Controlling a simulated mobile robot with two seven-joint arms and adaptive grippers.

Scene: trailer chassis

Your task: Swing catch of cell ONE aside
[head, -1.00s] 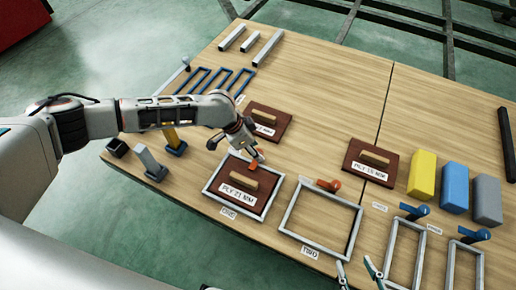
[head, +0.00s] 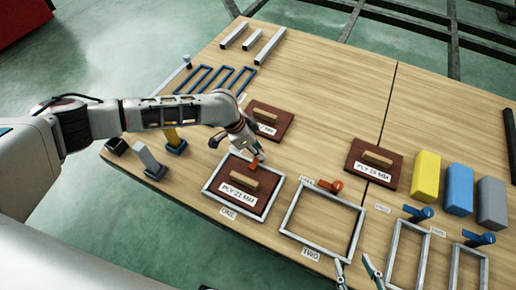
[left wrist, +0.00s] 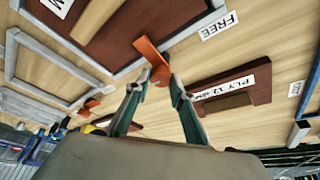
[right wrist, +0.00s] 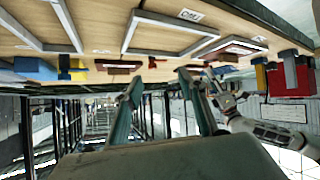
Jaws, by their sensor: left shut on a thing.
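Cell ONE is a grey frame (head: 206,189) around a brown board (head: 236,202) marked PLY 21 MM, with a wooden handle. Its orange catch (head: 255,163) is at the frame's far edge. In the left wrist view the catch (left wrist: 147,50) reaches over the frame bar toward the board. My left gripper (head: 253,158) is shut on the catch; its fingertips (left wrist: 160,84) flank the catch's near end. The arm partly hides this in the head view. My right gripper (head: 357,272) is open and empty at the front; its spread fingers show in the right wrist view (right wrist: 160,88).
Cell TWO's empty frame (head: 285,217), with its own orange catch (head: 330,185), lies to the right. Another brown board (head: 268,119) lies just behind my left gripper. A FREE label (left wrist: 219,25) is beside the catch. Yellow, blue and grey blocks (head: 459,190) stand far right.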

